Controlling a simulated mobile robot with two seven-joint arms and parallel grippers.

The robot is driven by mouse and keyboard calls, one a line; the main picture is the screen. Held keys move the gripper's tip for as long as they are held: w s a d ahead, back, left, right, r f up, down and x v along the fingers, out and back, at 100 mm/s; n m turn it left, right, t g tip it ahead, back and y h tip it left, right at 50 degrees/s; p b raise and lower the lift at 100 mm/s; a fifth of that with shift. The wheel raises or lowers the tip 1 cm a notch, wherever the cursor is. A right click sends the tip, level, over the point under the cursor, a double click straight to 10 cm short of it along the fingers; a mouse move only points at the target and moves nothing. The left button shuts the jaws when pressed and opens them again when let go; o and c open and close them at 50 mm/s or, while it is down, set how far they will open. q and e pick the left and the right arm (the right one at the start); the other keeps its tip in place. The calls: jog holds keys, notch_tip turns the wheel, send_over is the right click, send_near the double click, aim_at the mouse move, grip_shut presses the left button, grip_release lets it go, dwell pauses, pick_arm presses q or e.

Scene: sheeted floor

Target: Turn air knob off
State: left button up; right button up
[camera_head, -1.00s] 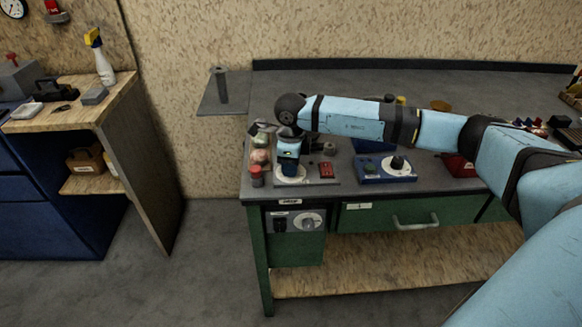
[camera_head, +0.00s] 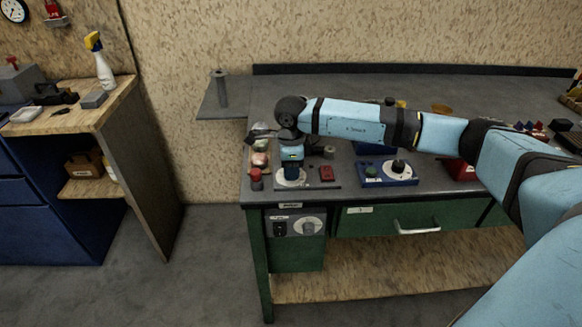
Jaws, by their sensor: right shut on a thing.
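My right arm reaches in from the right over the green workbench. My right gripper (camera_head: 291,179) points straight down at a round white dial plate (camera_head: 280,184) near the bench's front left corner. It is shut on the knob at the plate's centre; the gripper hides that knob, and I cannot read any label on it. Another knob with a pale round dial (camera_head: 308,227) is on the bench's front panel, below the gripper. A blue box with a dark knob on a white dial (camera_head: 398,167) stands to the right. My left gripper is not in view.
A red-capped post (camera_head: 256,177) stands close left of the gripper, and a red block (camera_head: 327,173) close right. The green drawer (camera_head: 375,222) is shut. A wooden-topped side bench (camera_head: 118,105) with a spray bottle (camera_head: 101,63) is at left. Floor between the benches is clear.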

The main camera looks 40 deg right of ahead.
jog(key=o, duration=0.9)
jog(key=shift+r, duration=0.1)
notch_tip(320, 180, up, 14)
jog(key=shift+f+p, duration=0.1)
jog(key=shift+p, duration=0.2)
